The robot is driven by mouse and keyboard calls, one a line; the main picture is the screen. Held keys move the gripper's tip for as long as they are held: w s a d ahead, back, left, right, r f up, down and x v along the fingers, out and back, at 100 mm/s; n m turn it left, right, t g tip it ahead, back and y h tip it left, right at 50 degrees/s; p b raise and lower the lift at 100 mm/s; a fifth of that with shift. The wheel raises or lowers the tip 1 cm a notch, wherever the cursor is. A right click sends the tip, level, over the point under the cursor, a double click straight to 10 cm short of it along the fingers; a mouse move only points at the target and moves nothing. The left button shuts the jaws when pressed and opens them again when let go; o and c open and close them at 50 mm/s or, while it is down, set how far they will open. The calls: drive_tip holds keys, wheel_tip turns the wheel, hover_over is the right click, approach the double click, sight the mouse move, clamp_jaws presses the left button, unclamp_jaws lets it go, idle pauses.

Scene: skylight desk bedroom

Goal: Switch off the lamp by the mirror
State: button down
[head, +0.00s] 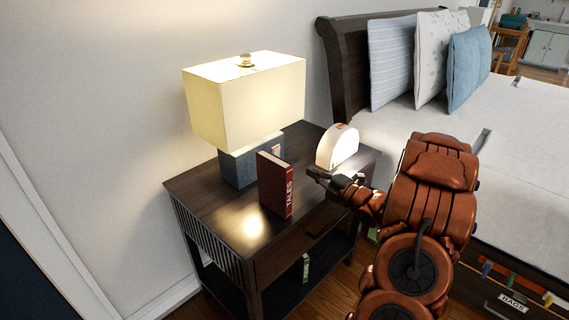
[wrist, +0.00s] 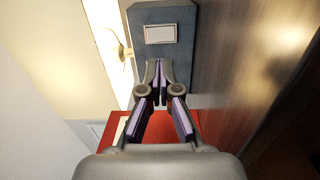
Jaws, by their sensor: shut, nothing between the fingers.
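The lamp (head: 245,98) stands lit on the dark nightstand, with a cream box shade and a blue-grey block base (head: 237,168). In the wrist view its base (wrist: 178,62) carries a pale rectangular plate (wrist: 160,34), which looks like a switch. My gripper (head: 314,172) is shut and empty, to the right of the lamp, above the nightstand near the red book. In the wrist view my gripper (wrist: 157,66) points at the base, its tips just below the plate. I cannot tell the gap, but no contact shows. No mirror is in view.
The red book (head: 275,184) stands upright in front of the lamp base; in the wrist view it (wrist: 95,152) lies beneath my fingers. A white half-round object (head: 338,147) is at the nightstand's (head: 205,205) back right. The bed (head: 530,140) is to the right.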

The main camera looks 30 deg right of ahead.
sight(278, 151)
drive_tip(key=shift+s+d+f+t, duration=0.1)
drive_tip(key=shift+s+f+t, duration=0.25)
drive_tip(key=shift+s, duration=0.15)
drive_tip(key=shift+s+r+n+y, duration=0.2)
drive_tip(key=shift+s+n+y, duration=0.1)
drive_tip(key=shift+y, duration=0.1)
drive_tip(key=shift+x, duration=7.05)
